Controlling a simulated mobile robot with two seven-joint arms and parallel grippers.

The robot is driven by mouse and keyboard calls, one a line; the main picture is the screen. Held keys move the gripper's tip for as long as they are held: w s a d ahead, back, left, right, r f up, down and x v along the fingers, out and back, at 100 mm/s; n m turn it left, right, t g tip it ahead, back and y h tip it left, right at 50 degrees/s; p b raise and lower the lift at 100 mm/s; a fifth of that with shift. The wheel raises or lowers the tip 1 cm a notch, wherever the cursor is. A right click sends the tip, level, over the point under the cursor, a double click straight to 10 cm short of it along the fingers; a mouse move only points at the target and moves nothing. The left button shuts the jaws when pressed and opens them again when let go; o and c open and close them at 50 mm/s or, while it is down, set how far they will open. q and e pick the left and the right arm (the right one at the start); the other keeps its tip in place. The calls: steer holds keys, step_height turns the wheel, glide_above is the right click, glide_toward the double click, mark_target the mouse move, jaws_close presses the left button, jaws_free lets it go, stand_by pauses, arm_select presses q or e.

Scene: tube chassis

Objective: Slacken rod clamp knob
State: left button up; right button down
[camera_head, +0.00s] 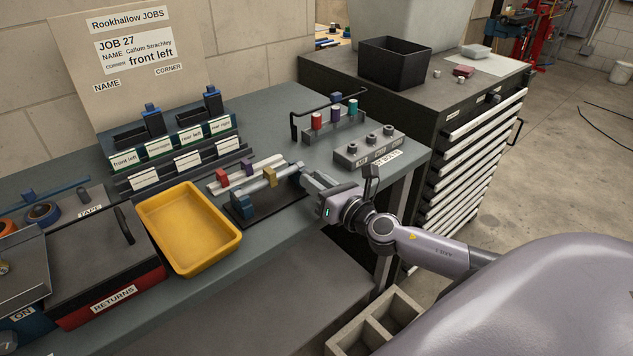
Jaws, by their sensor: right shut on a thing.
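A dark stand (272,207) near the front edge of the bench holds a pale rod with a tan piece (270,177) on it. A blue block (243,204) stands at the stand's left end. My right gripper (306,178) comes in from the right and is shut at the stand's right end, on what appears to be the rod clamp knob. The fingers mostly hide the knob, so its turn cannot be seen. My left gripper is not in view.
A yellow tray (190,228) lies left of the stand. A rack with red and purple blocks (222,177) is just behind it. A grey block with several pegs (352,157) and a handled rack of coloured pieces (317,121) stand behind the gripper. A RETURNS box (100,262) is at left.

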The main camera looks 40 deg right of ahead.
steer(key=c, duration=0.9)
jaws_free()
steer(key=shift+c, duration=0.2)
steer(key=s+b, duration=0.1)
steer(key=s, duration=0.6)
steer(key=shift+d, duration=0.3)
